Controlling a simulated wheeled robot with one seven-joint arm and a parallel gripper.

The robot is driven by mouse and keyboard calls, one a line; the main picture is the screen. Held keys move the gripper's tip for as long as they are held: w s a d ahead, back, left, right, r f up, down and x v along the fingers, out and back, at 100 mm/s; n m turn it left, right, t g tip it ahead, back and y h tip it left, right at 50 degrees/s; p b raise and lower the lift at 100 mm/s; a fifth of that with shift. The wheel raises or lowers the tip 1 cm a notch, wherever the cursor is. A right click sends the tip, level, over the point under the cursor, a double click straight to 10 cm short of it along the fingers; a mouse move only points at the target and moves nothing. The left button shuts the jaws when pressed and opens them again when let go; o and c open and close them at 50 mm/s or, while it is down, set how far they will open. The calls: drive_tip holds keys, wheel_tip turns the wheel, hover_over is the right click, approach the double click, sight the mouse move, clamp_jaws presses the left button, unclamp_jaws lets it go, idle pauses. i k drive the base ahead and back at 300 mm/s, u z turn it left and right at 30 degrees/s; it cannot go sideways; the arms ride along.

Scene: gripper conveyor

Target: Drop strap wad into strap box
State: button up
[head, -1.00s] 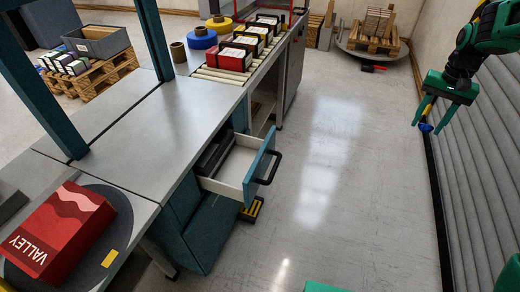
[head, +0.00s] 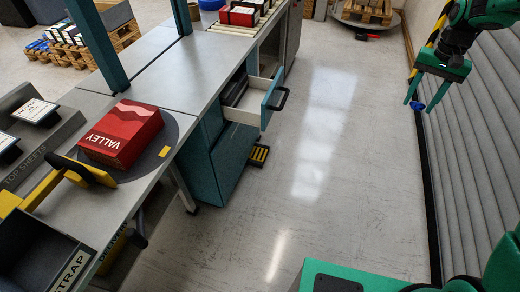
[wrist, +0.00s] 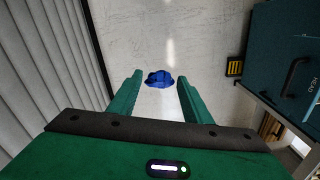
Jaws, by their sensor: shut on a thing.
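The strap wad is a small crumpled blue bundle (head: 417,106), held at the right side of the head view. It also shows in the wrist view as a blue wad (wrist: 160,80) at the fingertips. My gripper (head: 418,104) is shut on it, with green fingers either side, in the air over the floor near the slatted grey wall. The strap box (head: 30,247) is a dark open box labelled STRAP at the bottom left of the head view, on the near end of the bench. It is partly cut off by the frame. My gripper is far from it.
An open drawer (head: 262,98) juts over the aisle. A yellow-black pedal (head: 259,155) is on the floor (head: 330,190); the aisle is otherwise clear.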

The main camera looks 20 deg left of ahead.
sight(54, 258)
drive_tip(key=u, duration=0.1)
drive_tip(key=k, duration=0.5)
drive_tip(key=u, duration=1.65)
